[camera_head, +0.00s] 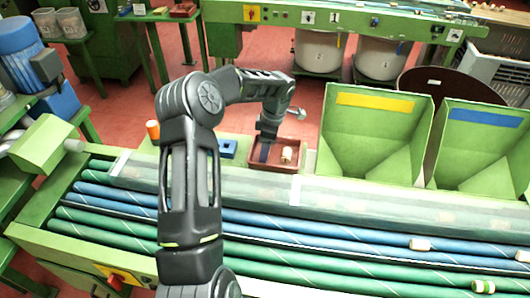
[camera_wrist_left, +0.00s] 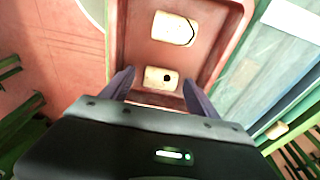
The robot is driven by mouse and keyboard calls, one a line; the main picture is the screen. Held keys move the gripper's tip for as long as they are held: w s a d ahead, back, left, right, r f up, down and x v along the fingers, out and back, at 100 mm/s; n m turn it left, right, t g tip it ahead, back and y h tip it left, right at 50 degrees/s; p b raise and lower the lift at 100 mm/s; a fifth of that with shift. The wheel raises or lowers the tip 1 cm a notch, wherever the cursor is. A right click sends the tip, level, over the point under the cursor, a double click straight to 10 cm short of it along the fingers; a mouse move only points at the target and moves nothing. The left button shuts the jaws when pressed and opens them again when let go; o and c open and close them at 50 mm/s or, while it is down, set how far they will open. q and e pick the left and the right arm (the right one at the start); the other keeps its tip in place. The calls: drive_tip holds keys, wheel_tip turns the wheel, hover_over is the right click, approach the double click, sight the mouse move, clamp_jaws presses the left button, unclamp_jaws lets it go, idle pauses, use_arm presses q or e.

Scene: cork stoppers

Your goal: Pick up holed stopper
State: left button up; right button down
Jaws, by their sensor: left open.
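My left gripper (camera_head: 266,152) reaches down over a small red-brown tray (camera_head: 282,168) in the head view. In the left wrist view, the open gripper (camera_wrist_left: 158,79) has its two fingers on either side of a pale cork stopper with a dark round hole (camera_wrist_left: 153,74). This holed stopper lies on the floor of the tray (camera_wrist_left: 133,32). I cannot tell whether the fingers touch it. A second pale stopper (camera_wrist_left: 172,28), with a dark curved line along its edge, lies farther up in the tray. One stopper (camera_head: 286,154) shows beside the gripper in the head view. My right gripper is out of view.
A blue block (camera_head: 228,149) and an orange cylinder (camera_head: 153,130) stand left of the tray. Green bins with yellow (camera_head: 374,102) and blue labels stand to its right. Blue and green rollers (camera_head: 330,233) run in front, with a few stoppers (camera_head: 420,244) on them.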

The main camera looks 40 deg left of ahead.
use_arm(q)
drive_tip(key=c, duration=1.4)
wheel_tip(320, 180, up, 10)
idle(0.7)
